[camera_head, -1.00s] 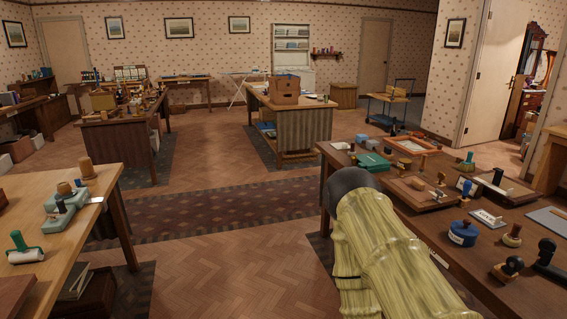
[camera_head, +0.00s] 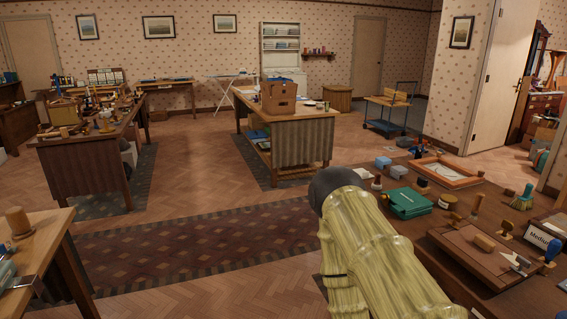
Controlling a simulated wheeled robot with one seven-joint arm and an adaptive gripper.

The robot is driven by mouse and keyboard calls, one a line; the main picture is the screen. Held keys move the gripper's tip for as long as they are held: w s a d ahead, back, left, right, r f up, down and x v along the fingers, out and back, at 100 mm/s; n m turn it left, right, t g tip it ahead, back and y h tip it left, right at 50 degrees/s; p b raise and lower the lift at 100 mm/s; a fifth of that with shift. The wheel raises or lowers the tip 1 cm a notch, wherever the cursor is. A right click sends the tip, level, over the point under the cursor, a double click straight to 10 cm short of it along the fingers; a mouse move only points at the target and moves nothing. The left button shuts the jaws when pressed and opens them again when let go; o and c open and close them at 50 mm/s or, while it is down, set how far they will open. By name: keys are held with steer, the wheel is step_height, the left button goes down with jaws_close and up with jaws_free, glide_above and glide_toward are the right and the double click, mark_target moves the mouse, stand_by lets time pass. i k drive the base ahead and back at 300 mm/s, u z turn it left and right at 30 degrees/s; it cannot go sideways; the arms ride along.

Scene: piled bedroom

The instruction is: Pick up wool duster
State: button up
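I cannot make out a wool duster for certain in this view. A small brush with a wooden handle and green bristles (camera_head: 523,198) stands on the dark wooden table (camera_head: 470,285) at the right; I cannot tell that it is the duster. My pale yellow-green arm, with a dark rounded joint, rises at the lower middle and hides part of that table's left side. My gripper is not in view.
The right table also holds a green box (camera_head: 409,203), a wooden frame (camera_head: 447,173) and several stamps. A light wooden table edge (camera_head: 48,245) stands at the lower left. The patterned rug (camera_head: 190,245) between is clear. A blue trolley (camera_head: 385,126) stands farther back.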

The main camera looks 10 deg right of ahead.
mark_target(523, 203)
steer(key=i, duration=1.55)
steer(key=z, duration=1)
